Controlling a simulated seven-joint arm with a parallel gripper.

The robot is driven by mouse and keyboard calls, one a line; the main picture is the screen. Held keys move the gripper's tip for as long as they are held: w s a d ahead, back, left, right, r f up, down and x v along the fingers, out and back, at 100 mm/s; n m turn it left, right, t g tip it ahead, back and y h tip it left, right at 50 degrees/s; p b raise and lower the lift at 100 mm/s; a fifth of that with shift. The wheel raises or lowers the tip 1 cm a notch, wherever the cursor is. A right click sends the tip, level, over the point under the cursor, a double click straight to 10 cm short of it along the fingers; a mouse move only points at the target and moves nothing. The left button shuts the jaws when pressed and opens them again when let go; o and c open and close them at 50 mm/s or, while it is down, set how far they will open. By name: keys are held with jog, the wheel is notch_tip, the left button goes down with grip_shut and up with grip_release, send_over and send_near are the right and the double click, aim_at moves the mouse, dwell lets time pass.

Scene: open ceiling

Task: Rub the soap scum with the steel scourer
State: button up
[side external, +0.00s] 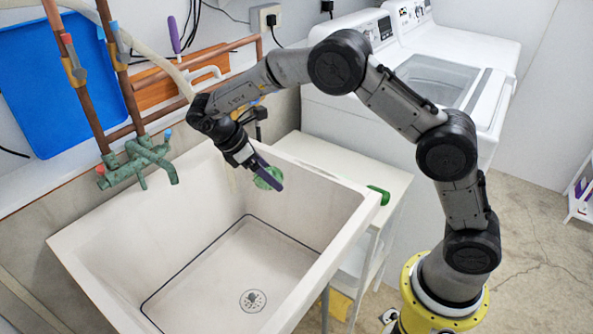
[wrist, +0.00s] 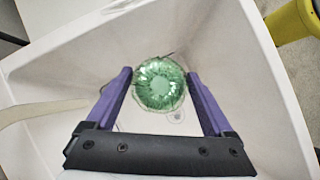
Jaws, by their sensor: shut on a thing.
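My gripper (side external: 266,172) hangs inside the white sink (side external: 335,205), near its back wall, with its purple fingers shut on a round, shiny green scourer (side external: 268,179). In the wrist view the scourer (wrist: 160,84) sits between the two finger tips of my gripper (wrist: 159,76), its ridged round face toward the camera. I cannot tell whether it touches the sink wall. A thin dark line (side external: 196,256) runs around the basin floor. I cannot make out a distinct patch of soap scum; part of the wall is hidden behind the scourer.
A corroded green tap (side external: 140,160) reaches over the sink's left rim. A drain (side external: 252,300) is in the basin floor. White washing machines (side external: 440,80) stand behind. The basin is otherwise empty.

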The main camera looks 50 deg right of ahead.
aim_at(305, 164)
jog(key=s+d+r+n+t, duration=0.4)
jog(key=s+d+n, duration=0.4)
jog(key=d, duration=0.5)
jog(key=shift+h, duration=0.4)
jog(key=shift+w+f, duration=0.15)
jog(key=shift+f, duration=2.75)
jog(key=shift+x, duration=1.1)
jog(key=shift+c, duration=0.6)
jog(key=shift+d, duration=1.5)
jog(key=shift+w+a, duration=0.85)
jog(key=shift+a, duration=0.25)
jog(key=shift+w+a, duration=0.9)
jog(key=shift+a, duration=0.2)
jog(key=shift+w, duration=1.6)
jog(key=shift+d+r, duration=0.7)
jog(key=shift+r, duration=0.7)
jog(key=shift+d+r, duration=0.65)
jog(key=shift+r, duration=0.75)
jog(key=shift+d+r, duration=0.7)
jog(key=shift+r, duration=0.65)
